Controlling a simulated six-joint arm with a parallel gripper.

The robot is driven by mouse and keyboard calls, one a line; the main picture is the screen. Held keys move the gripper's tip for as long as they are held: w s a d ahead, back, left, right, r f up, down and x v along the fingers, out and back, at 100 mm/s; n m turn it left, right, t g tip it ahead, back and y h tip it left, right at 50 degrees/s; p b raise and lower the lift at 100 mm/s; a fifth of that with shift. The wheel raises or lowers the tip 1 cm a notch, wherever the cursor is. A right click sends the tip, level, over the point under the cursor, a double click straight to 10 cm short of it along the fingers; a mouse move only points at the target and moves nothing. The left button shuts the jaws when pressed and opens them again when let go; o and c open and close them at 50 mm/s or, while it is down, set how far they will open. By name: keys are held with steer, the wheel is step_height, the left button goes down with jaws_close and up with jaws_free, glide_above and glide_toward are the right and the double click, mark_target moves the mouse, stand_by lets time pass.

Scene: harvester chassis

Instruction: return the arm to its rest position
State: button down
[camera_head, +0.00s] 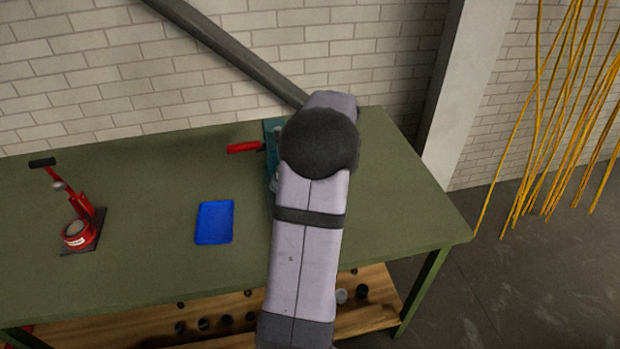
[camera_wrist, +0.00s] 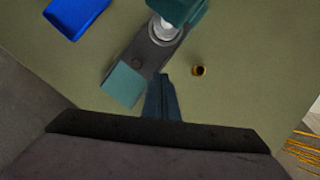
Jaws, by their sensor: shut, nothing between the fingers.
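My arm (camera_head: 305,235) reaches from the bottom of the head view over the right part of the green table. My gripper (camera_wrist: 163,82) shows in the wrist view as narrow dark fingers close together, shut and empty. In that picture its tips lie beside the teal and grey device (camera_wrist: 125,82); I cannot tell whether they touch it. In the head view my arm hides the gripper and much of this device (camera_head: 270,130), whose teal part and red handle (camera_head: 245,147) show at its left.
A blue tray (camera_head: 214,222) lies left of my arm on the green table (camera_head: 150,190). A red lever press (camera_head: 80,225) stands farther left. A small brass ring (camera_wrist: 199,71) lies right of the device. A wooden shelf (camera_head: 225,318) below holds several small parts. A brick wall stands behind.

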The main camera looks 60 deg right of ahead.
stand_by(0.3)
